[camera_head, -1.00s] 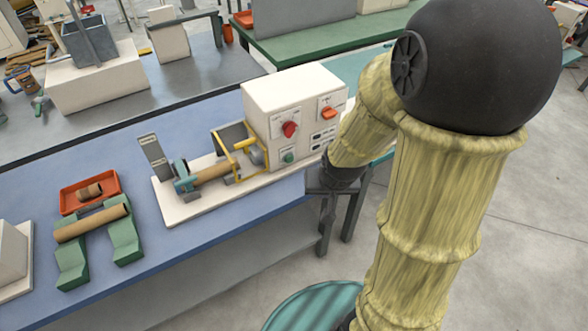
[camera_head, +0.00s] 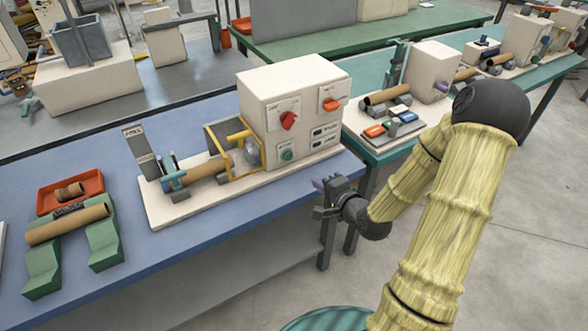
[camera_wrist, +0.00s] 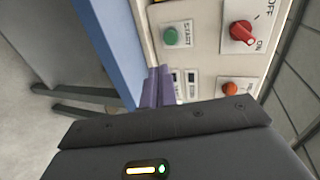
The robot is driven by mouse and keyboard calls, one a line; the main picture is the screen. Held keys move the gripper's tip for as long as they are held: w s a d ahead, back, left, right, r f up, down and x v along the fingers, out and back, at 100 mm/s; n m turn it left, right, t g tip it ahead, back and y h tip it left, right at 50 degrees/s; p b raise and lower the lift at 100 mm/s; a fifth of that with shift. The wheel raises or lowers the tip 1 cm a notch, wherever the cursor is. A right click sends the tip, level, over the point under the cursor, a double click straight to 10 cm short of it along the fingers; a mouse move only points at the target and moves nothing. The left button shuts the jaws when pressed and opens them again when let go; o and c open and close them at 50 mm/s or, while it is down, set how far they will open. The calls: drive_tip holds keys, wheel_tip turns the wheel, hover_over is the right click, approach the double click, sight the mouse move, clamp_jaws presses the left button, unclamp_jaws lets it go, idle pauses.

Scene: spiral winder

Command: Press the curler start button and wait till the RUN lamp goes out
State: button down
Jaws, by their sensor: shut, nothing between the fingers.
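The curler (camera_head: 245,95) is a cream control box on a base plate, with a tube on its spindle and a yellow guard frame. Its front has a green START button (camera_head: 287,154), a red rotary knob (camera_head: 289,120), an orange control (camera_head: 331,104) and two small dark windows (camera_head: 323,132). The START button also shows in the wrist view (camera_wrist: 171,36). I cannot tell which part is the RUN lamp or whether it is lit. My gripper (camera_head: 318,185) is shut and empty, in front of the bench edge, below and right of the button and apart from it. Its purple fingers show in the wrist view (camera_wrist: 158,86).
A green cradle (camera_head: 103,245) holding a tube and an orange tray (camera_head: 92,185) sit left on the blue bench (camera_head: 170,255). A teal bench (camera_head: 390,148) with similar machines stands to the right. Clear floor (camera_head: 530,215) lies at the right.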

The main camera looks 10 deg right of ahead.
drive_tip(key=shift+r, duration=0.1)
idle(0.3)
drive_tip(key=b, duration=0.2)
approach(289, 158)
drive_tip(key=x, duration=0.5)
drive_tip(key=shift+w+a, duration=0.15)
drive_tip(key=shift+w, duration=0.05)
drive_tip(key=shift+w+a+f, duration=0.1)
drive_tip(key=shift+w+f, duration=0.15)
drive_tip(key=shift+w, duration=0.2)
drive_tip(key=shift+w, duration=0.1)
